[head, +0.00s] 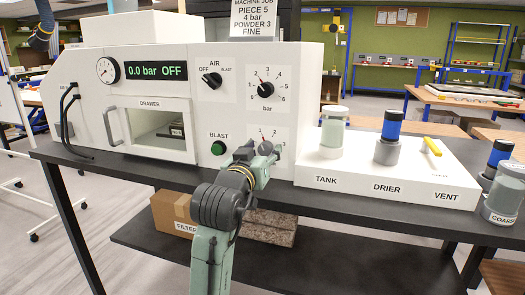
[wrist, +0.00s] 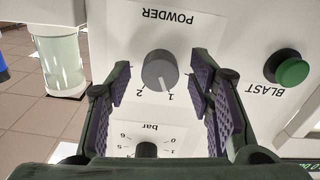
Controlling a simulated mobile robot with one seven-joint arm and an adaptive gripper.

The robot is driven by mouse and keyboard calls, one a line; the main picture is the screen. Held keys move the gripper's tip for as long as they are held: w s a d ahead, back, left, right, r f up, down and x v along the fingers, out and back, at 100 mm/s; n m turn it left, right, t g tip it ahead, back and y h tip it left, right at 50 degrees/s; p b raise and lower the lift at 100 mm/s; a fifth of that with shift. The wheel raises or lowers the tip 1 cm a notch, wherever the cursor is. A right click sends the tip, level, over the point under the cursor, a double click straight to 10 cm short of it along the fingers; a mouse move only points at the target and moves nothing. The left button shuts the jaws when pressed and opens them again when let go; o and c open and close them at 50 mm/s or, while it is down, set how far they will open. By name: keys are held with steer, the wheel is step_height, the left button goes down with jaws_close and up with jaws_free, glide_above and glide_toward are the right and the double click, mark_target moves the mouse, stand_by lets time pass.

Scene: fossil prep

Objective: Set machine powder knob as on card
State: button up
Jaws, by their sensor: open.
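The card (head: 254,18) reads "PIECE 5, 4 bar, POWDER 3, FINE".
The green BLAST button (head: 218,148) is left of the powder knob. The bar knob (head: 265,88) and AIR switch (head: 212,81) are above. The display (head: 157,71) reads "0.0 bar OFF". The tank (head: 333,132) and drier (head: 388,138) stand on the right.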

steer(key=shift+c, duration=0.3)
jaws_close()
stand_by(0.3)
steer(key=m+b, duration=0.2)
steer(key=m, duration=0.2)
steer(key=shift+f+m+b, duration=0.15)
steer(key=shift+m+b, duration=0.15)
steer(key=m+b, duration=0.2)
steer(key=m, duration=0.3)
steer(key=shift+m+b, duration=0.3)
steer(key=shift+b, duration=0.1)
steer(key=m+b, duration=0.2)
steer(key=m, duration=0.3)
steer(key=shift+b, duration=0.3)
steer(key=m+b, duration=0.1)
steer(key=m, duration=0.3)
steer(key=shift+m+b, duration=0.35)
steer(key=shift+m, duration=0.15)
